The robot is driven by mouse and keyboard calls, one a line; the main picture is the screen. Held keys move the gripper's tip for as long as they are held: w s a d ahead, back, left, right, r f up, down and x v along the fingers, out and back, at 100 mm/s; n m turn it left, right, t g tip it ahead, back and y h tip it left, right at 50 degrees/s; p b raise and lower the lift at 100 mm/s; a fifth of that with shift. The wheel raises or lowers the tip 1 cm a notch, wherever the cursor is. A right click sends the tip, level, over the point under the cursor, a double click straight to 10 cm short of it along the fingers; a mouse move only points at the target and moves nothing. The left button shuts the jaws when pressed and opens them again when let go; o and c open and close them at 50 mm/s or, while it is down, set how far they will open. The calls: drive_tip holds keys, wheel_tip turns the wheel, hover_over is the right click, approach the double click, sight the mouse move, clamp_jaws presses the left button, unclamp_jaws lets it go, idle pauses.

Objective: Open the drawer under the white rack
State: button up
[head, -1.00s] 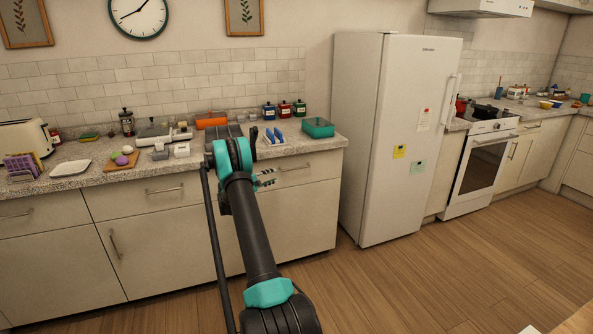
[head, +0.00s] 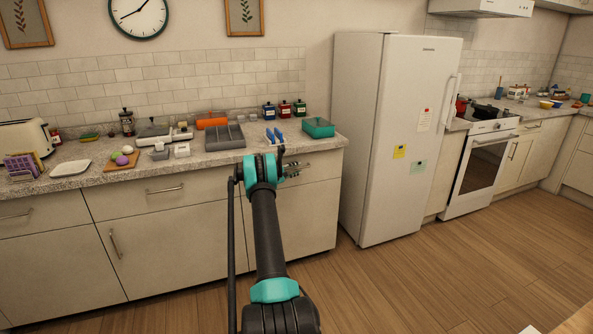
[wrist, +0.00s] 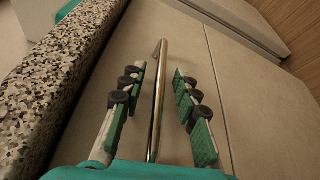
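The white rack (head: 274,143) holds blue items on the counter and is partly hidden by my arm in the head view. Below it is a cream drawer (head: 318,175), with its front flush with the cabinet, so it is closed. Its slim metal handle (wrist: 158,95) shows in the wrist view, running lengthwise between my fingers. My gripper (wrist: 160,100) is open, with one green-padded finger on each side of the handle and visible gaps to both. In the head view my gripper (head: 291,172) is at the drawer front, partly hidden by my wrist.
The speckled counter edge (wrist: 45,90) runs close beside my left finger in the wrist view. A grey tray (head: 226,138) and a teal bin (head: 318,128) stand on the counter. The white fridge (head: 385,140) stands to the right. The wooden floor in front is clear.

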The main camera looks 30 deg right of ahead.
drive_tip(key=shift+d, duration=0.25)
clamp_jaws()
idle(0.3)
